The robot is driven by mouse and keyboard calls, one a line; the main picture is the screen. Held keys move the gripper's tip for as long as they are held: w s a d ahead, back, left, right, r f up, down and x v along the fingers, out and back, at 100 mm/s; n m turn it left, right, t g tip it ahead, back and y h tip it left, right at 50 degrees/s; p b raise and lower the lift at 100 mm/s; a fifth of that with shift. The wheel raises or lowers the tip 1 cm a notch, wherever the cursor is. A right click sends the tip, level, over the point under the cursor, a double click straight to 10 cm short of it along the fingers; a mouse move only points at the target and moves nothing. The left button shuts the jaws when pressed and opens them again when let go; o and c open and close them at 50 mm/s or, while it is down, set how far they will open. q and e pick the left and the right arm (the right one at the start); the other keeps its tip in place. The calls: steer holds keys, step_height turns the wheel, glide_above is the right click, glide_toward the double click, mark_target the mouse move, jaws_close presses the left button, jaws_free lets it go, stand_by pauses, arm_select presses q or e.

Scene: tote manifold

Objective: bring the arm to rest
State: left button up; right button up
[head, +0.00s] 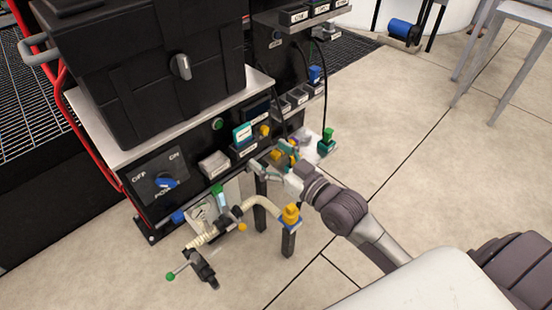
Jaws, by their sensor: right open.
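My right gripper (272,174) reaches in from the lower right and hangs in front of the black machine, above the small fittings at its base. Its jaws are open, and I see nothing held between them. Small yellow, purple and white items lie just behind it and are partly hidden by it. My right arm (347,212) runs back to the lower right corner. My left gripper does not show in this view.
The black machine (190,135) carries a black case (140,75) on its top. A pale hose (257,203), a yellow fitting (291,214) and a green-tipped lever (187,268) stand close before it. A grey table (520,12) is at upper right. Floor at right is clear.

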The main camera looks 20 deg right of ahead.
steer(key=shift+v, duration=1)
